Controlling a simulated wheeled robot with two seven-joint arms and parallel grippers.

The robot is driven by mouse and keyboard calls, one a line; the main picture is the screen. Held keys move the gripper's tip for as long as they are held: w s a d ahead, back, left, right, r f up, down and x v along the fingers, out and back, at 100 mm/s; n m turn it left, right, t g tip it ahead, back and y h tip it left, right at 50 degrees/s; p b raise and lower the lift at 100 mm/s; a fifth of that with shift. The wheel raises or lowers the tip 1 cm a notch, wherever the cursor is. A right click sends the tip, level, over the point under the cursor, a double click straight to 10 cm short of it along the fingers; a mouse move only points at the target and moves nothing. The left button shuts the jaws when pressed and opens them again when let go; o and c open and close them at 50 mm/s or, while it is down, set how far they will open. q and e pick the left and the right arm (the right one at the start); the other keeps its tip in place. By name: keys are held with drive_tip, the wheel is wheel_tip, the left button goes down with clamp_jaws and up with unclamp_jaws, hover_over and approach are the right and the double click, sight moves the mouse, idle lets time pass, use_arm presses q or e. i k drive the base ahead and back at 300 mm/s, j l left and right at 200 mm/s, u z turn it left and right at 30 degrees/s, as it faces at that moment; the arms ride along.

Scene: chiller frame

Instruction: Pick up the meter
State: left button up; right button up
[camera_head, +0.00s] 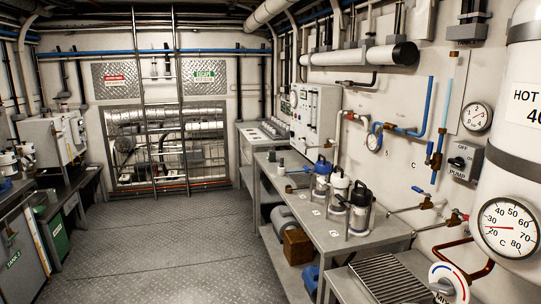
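I cannot tell for certain which thing is the meter. A large round temperature dial (508,227) marked in °C is on the white tank (525,120) at the right. Neither of my grippers is in view.
Several canisters with blue or black tops (359,207) stand on the bench. A slatted rack (388,278) and a round mixing dial (448,283) are at the lower right.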

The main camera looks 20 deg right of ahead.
sight(272, 152)
drive_tip(key=i+j, duration=0.1)
drive_tip(key=i, duration=0.15)
drive_tip(key=i+j+z, duration=0.1)
drive_tip(key=i, duration=0.6)
drive_tip(key=i+j, duration=0.1)
drive_tip(key=i, duration=0.55)
drive_tip(key=i+j+z, duration=0.15)
drive_tip(key=i, duration=0.55)
